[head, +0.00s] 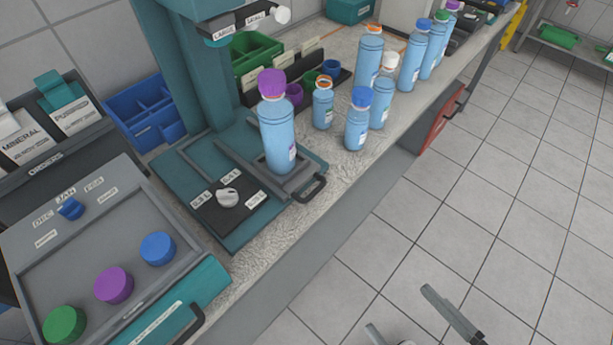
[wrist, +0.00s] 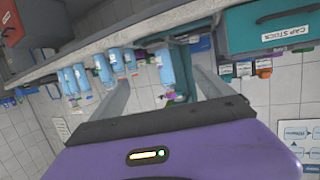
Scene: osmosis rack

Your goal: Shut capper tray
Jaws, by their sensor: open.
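The capper (head: 190,70) is a teal machine standing on the bench in the head view. Its grey tray (head: 298,182) sticks out at the front right of the teal base, with a dark loop handle (head: 313,188) near the bench edge. A blue bottle with a purple cap (head: 277,135) stands upright on the tray. My gripper (head: 400,309) is at the bottom of the head view, over the floor, apart from the tray. Its two fingers are open and empty. In the tilted wrist view, the purple-capped bottle (wrist: 167,72) shows between the fingers, farther off.
Several blue bottles (head: 358,120) stand right of the capper along the bench. A sloped panel with coloured caps (head: 114,285) is at the lower left, above a teal drawer (head: 190,305). Blue bins (head: 148,110) stand behind. The tiled floor (head: 480,180) before the bench is clear.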

